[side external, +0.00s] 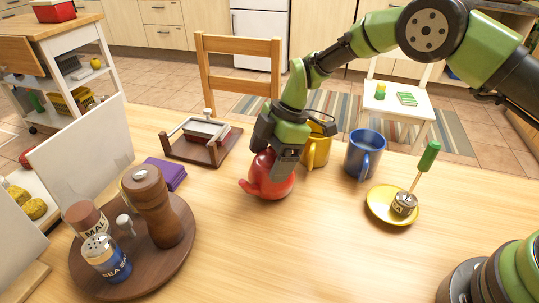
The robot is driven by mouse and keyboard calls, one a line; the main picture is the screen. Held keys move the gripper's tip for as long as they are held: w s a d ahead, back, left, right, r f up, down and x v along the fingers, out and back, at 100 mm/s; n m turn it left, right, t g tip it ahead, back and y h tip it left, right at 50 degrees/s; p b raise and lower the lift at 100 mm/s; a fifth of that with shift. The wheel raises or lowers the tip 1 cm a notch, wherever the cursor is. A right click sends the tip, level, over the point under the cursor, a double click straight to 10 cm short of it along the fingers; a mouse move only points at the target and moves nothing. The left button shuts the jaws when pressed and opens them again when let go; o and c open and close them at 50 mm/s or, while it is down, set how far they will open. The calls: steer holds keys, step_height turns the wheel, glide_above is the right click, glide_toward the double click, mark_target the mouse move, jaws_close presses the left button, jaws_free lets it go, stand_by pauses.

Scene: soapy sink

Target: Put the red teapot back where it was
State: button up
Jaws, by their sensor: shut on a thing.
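The red teapot (268,178) is near the middle of the wooden table, with its spout pointing left. My gripper (275,157) comes down over it from above and is shut on its upper part. The gripper hides the teapot's lid and handle. The teapot appears upright; I cannot tell whether its base touches the table.
A yellow mug (317,150) stands close at the right, then a blue mug (364,154). A yellow saucer (378,211) is further right. A napkin holder (200,139) stands behind left. A brown turntable (178,250) with shakers is front left. The front middle table is clear.

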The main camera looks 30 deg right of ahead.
steer(key=o, duration=1.1)
steer(key=shift+f, duration=0.1)
steer(key=s+d+r+m+t, duration=0.1)
steer(key=d+r+m, duration=0.15)
steer(key=r, duration=0.45)
steer(key=s+d+r+m, duration=0.1)
steer(key=s+d+r, duration=0.15)
steer(key=r, duration=0.35)
steer(key=d+r+m+t, duration=0.1)
steer(key=d+r, duration=0.2)
steer(key=r, duration=0.4)
steer(key=s+d+r+m+t+h, duration=0.1)
steer(key=s+d+r+m+t, duration=0.15)
steer(key=s+r+m, duration=0.55)
steer(key=s+d+f+m+t, duration=0.1)
steer(key=s+d+m, duration=0.1)
steer(key=s+m, duration=0.3)
steer(key=s+d+f+m+t+h, duration=0.1)
steer(key=s+m, duration=0.3)
steer(key=s, duration=0.5)
steer(key=shift+s+d+f+m+t+h, duration=0.25)
steer(key=shift+d+f+m+t+h, duration=0.1)
steer(key=shift+d+f, duration=0.3)
